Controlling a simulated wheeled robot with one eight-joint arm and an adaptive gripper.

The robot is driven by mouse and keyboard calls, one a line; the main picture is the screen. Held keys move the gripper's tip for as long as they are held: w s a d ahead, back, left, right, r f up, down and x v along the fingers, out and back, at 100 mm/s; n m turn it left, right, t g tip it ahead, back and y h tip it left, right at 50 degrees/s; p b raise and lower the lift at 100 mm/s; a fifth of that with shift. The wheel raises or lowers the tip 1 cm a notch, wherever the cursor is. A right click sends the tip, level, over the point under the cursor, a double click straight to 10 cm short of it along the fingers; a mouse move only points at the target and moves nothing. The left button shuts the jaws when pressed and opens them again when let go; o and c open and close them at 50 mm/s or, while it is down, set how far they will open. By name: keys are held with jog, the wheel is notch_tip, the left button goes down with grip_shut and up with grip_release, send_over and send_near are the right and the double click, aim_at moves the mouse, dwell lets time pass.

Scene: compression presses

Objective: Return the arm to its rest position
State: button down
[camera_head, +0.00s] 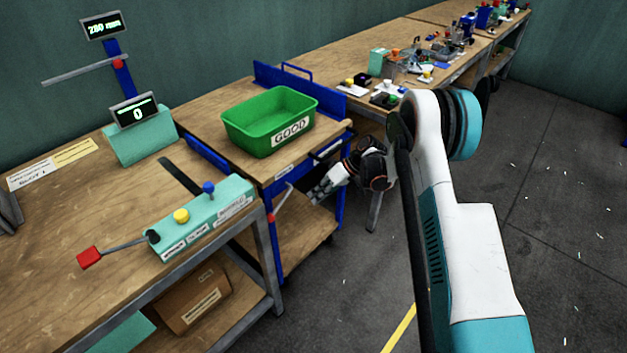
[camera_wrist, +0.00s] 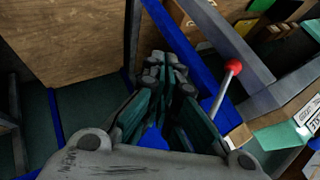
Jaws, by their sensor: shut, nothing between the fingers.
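My gripper (camera_head: 326,187) hangs low at the right side of the blue cart, beside the cart's frame and above the floor. In the wrist view its fingers (camera_wrist: 166,66) are drawn together with nothing held between them. My white and teal arm fills the right of the head view and bends down toward the gripper. A lever with a red ball (camera_wrist: 233,67) stands just right of the fingers in the wrist view, apart from them.
A green bin marked GOOD (camera_head: 265,140) stands on the blue cart (camera_head: 222,152). A teal control box (camera_head: 205,212) with yellow and blue knobs sits on the near bench (camera_head: 110,262). Benches with small devices run along the back wall. Open floor (camera_head: 560,230) lies at right.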

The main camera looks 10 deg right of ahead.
jog(key=shift+r, duration=0.1)
jog(key=s+d+r+m+t+h, duration=0.1)
jog(key=s+r, duration=0.3)
jog(key=r, duration=0.5)
jog(key=s+d+r+m+t+h, duration=0.1)
jog(key=s+d+r+m+h, duration=0.15)
jog(key=r, duration=0.65)
jog(key=s+r+t+h, duration=0.1)
jog(key=s+r, duration=0.3)
jog(key=r, duration=0.5)
jog(key=s+d+r+m+t+h, duration=0.25)
jog(key=s+r, duration=0.45)
jog(key=s, duration=0.6)
jog(key=s+d, duration=0.2)
jog(key=s, duration=0.5)
jog(key=s+d+f+m+t+h, duration=0.1)
jog(key=s+d, duration=0.1)
jog(key=s, duration=0.5)
jog(key=shift+s+d, duration=0.2)
jog(key=shift+d, duration=0.2)
